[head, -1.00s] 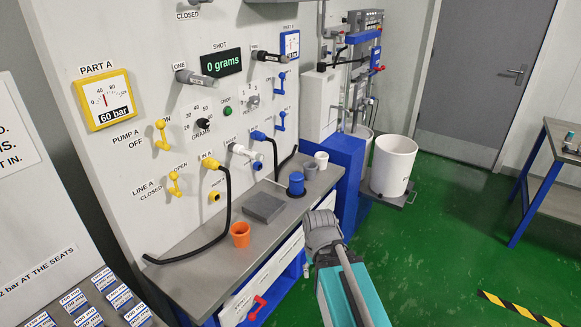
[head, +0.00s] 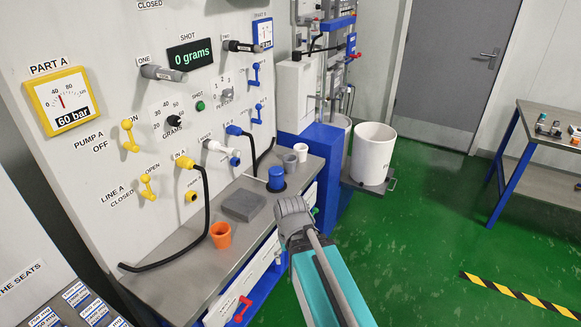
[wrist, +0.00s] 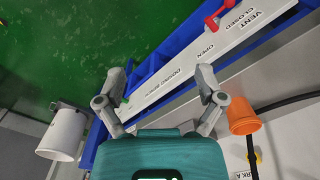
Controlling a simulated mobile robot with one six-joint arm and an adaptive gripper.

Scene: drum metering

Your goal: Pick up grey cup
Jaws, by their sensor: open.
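A small grey cup (head: 289,164) stands upright at the far end of the metal bench, beside a white cup (head: 301,152) and behind a blue-topped round item (head: 276,178). My gripper (head: 290,208) is over the bench's front edge, nearer than the grey cup and apart from it. In the wrist view my gripper (wrist: 160,88) has its two fingers spread wide with nothing between them. The grey cup does not show in the wrist view. An orange cup (head: 221,235) stands nearer on the bench and also shows in the wrist view (wrist: 243,116).
A grey block (head: 243,205) lies on the bench (head: 190,283). A black hose (head: 205,215) hangs from the panel to the bench. A large white bucket (head: 372,152) stands past the bench. A red handle (head: 243,308) juts from the bench front.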

